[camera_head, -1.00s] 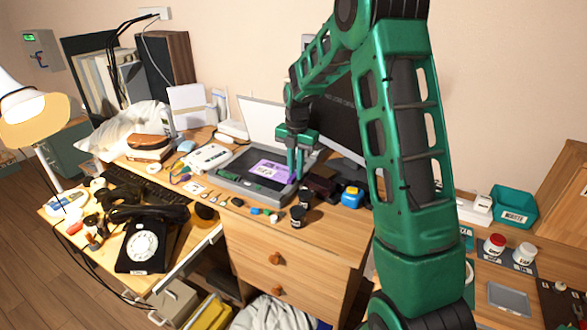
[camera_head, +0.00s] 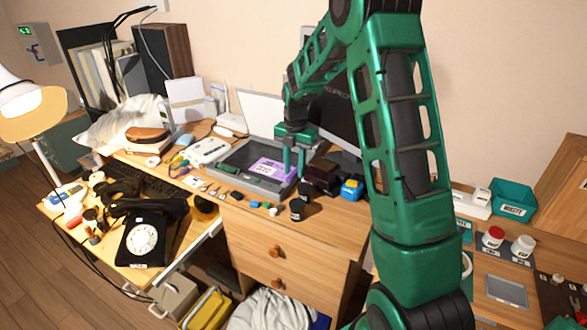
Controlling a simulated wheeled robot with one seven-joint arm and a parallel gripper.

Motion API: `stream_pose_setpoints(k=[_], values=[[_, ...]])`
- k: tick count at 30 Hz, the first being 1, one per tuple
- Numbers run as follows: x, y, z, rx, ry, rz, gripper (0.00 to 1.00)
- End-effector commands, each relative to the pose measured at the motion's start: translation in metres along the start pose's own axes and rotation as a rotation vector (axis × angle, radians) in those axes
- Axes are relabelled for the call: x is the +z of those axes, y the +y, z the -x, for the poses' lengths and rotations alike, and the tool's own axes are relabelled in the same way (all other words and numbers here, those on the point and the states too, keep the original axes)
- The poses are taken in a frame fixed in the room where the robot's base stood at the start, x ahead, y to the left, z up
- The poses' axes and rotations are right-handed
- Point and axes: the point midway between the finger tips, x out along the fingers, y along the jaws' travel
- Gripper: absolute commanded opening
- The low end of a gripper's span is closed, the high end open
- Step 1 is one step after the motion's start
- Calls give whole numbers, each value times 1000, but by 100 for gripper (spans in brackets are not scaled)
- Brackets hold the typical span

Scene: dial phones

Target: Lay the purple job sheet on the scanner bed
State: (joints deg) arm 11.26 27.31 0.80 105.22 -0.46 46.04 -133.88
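The purple job sheet (camera_head: 268,167) lies flat over the right part of the scanner bed (camera_head: 236,157), inside the grey scanner frame as far as I can see. The scanner's white lid (camera_head: 259,116) stands raised behind the bed. My gripper (camera_head: 294,174) points down at the sheet's right end, near the scanner's right rim. Its fingers partly cover that end of the sheet. Whether they are shut on the sheet or apart from it is too small to tell.
A dark monitor (camera_head: 336,115) stands close behind and right of my gripper. A blue and yellow item (camera_head: 351,189) and a dark jar (camera_head: 297,210) sit right of and before the scanner. A black dial phone (camera_head: 143,240) is at front left. Small items line the desk's front edge.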

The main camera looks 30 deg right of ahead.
Motion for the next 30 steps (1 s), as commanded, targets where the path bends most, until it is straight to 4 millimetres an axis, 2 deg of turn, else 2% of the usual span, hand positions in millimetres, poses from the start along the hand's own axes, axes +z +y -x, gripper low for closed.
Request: stream_pose_setpoints(k=[8, 21, 25, 30], values=[[1, -2, 6, -5, 1, -5, 35], [2, 2, 82, 0, -2, -3, 35], [2, 2, 97, -1, 0, -2, 35], [2, 2, 106, -1, 0, 0, 35]])
